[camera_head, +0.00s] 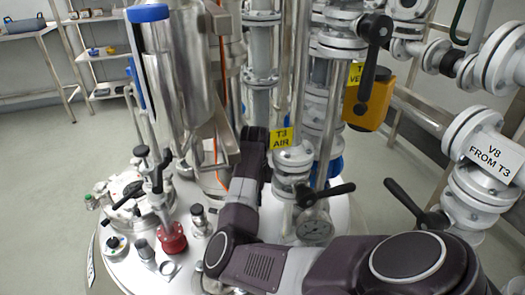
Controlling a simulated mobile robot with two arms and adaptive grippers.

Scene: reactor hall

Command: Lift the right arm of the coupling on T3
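The T3 vessel's steel lid (200,273) fills the lower middle, crowded with fittings and pipes. A yellow "T3 AIR" tag (281,138) hangs on a pipe above a white flange (294,158). My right arm comes in from the lower right, bends over the lid and rises to my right gripper (256,137), which is close to the left of the tagged pipe. Its fingers are not clear, so I cannot tell whether they are open or touch anything. Which fitting is the coupling, and its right arm, I cannot make out. My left gripper is not in view.
A black-handled valve (325,195) and a gauge (315,228) stand right of my forearm. A red fitting (171,238) and black-handled valves (150,170) stand left. A steel cylinder (178,75) rises behind. "V8 FROM T3" piping (497,155) crowds the right.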

